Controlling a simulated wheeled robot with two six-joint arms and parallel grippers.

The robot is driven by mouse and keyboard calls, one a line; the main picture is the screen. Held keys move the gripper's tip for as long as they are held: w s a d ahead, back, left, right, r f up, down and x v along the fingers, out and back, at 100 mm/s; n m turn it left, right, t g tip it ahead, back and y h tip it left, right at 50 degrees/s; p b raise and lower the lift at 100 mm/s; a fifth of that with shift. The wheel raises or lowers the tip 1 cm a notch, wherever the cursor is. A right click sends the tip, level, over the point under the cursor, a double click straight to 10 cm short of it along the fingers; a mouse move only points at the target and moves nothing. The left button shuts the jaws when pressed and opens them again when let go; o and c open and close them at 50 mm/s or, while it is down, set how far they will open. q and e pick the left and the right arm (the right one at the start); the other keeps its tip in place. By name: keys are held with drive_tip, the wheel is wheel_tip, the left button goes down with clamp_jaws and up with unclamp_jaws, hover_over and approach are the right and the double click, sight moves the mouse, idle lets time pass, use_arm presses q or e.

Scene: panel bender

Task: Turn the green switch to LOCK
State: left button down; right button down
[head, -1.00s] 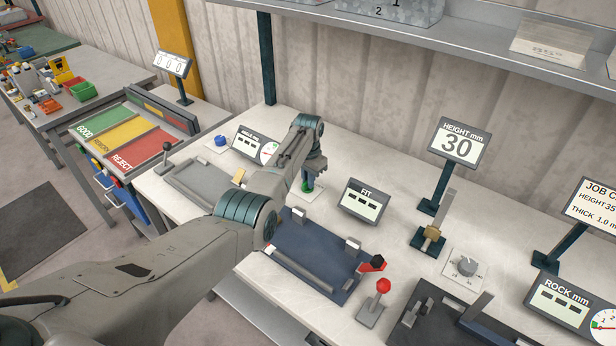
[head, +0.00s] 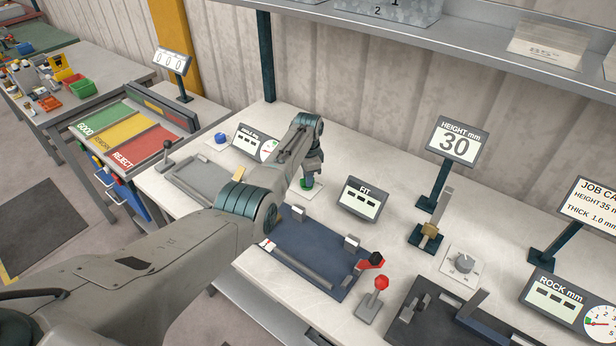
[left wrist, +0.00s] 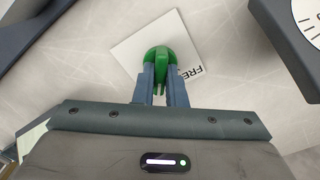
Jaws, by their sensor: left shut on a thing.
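The green switch (head: 306,185) sits on a white plate on the bench, left of the FIT display. In the left wrist view the green switch (left wrist: 160,62) shows its round body and raised grip bar, with part of the word FREE readable on the plate (left wrist: 128,50). My left gripper (head: 311,176) comes down on the switch from above. In the left wrist view its two fingers (left wrist: 160,84) are shut on the switch's grip bar. The LOCK marking is not visible. My right gripper is not in view.
The FIT display (head: 363,198) stands right of the switch, and a gauge display (head: 255,143) stands to its left. A dark blue plate fixture (head: 310,255) lies in front. A red-knobbed lever (head: 381,283) and a grey dial (head: 464,263) are further right.

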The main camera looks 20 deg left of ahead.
use_arm(q)
drive_tip(key=shift+r, duration=0.1)
drive_tip(key=c, duration=1.5)
unclamp_jaws()
wheel_tip(320, 180, up, 11)
drive_tip(key=shift+f+b, duration=0.1)
drive_tip(key=shift+b, duration=1.1)
drive_tip(key=shift+f, duration=0.1)
